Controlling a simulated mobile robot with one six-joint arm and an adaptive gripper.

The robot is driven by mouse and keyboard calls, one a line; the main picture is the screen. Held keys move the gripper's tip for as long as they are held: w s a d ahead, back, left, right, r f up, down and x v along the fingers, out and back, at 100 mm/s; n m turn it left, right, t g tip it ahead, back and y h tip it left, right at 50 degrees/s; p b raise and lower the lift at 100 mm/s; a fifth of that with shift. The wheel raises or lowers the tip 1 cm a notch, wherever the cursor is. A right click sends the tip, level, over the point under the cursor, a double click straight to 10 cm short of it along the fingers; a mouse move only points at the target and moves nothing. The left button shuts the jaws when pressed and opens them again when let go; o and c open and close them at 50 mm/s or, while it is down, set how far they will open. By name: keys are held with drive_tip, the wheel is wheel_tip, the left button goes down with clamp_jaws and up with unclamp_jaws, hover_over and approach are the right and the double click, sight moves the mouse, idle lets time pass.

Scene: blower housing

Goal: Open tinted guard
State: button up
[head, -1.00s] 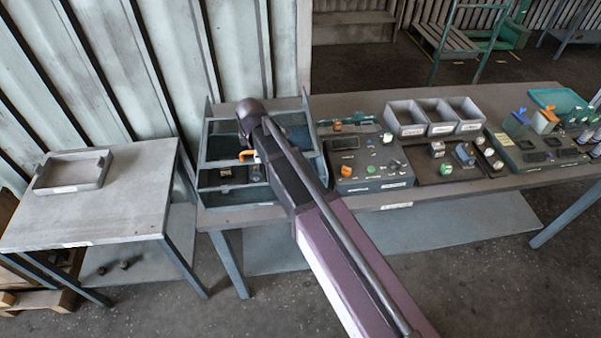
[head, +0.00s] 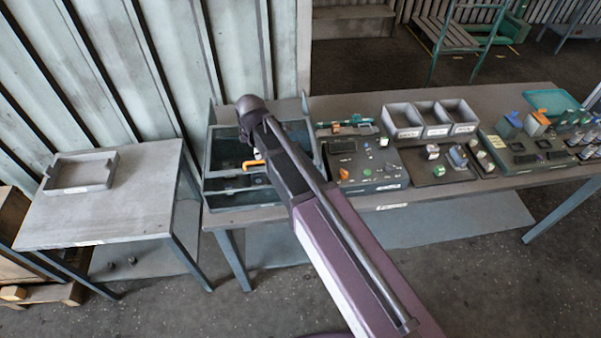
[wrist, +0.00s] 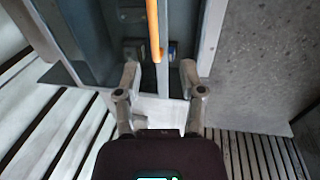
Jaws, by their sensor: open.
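The blower housing is a grey-framed box (head: 206,160) at the left end of the long table. Its dark tinted guard (head: 226,183) carries an orange handle (head: 253,165). My arm hides the box's right part. My gripper is at the box, its fingers mostly hidden by my arm in the head view. In the wrist view my gripper (wrist: 160,82) is open, with two fingers apart. The orange handle (wrist: 153,30) runs lengthwise ahead of the gap between them, and I cannot tell whether it is touched. Tinted panel (wrist: 95,35) shows on its left.
A control panel (head: 365,165) stands right of the box, with labelled grey bins (head: 430,118) and more devices beyond. A side table (head: 110,215) with a grey tray (head: 80,173) stands at left, a gap between the tables. Corrugated wall (head: 170,60) is close behind.

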drive_tip(key=shift+s+r+p, duration=0.6)
drive_tip(key=shift+r+p, duration=2.25)
drive_tip(key=shift+r, duration=0.3)
drive_tip(key=s+d+f+m+b, duration=0.4)
drive_tip(key=d+f+m+b, duration=0.3)
drive_tip(key=d+f+b, duration=0.5)
drive_tip(key=shift+d+f+g+h+b, duration=0.3)
drive_tip(key=shift+d+f+g+b, duration=0.15)
drive_tip(key=shift+d, duration=0.45)
clamp_jaws()
drive_tip(key=s+a+r+m+t+h, duration=0.1)
drive_tip(key=s+a+m+t, duration=0.1)
drive_tip(key=a+m, duration=1)
drive_tip(key=s+a+r+m+t+h, duration=0.2)
drive_tip(key=s+a+m, duration=0.3)
drive_tip(key=a+m, duration=0.7)
drive_tip(key=shift+a+m+t, duration=0.4)
drive_tip(key=shift+m+t, duration=0.35)
drive_tip(key=shift+m, duration=1.15)
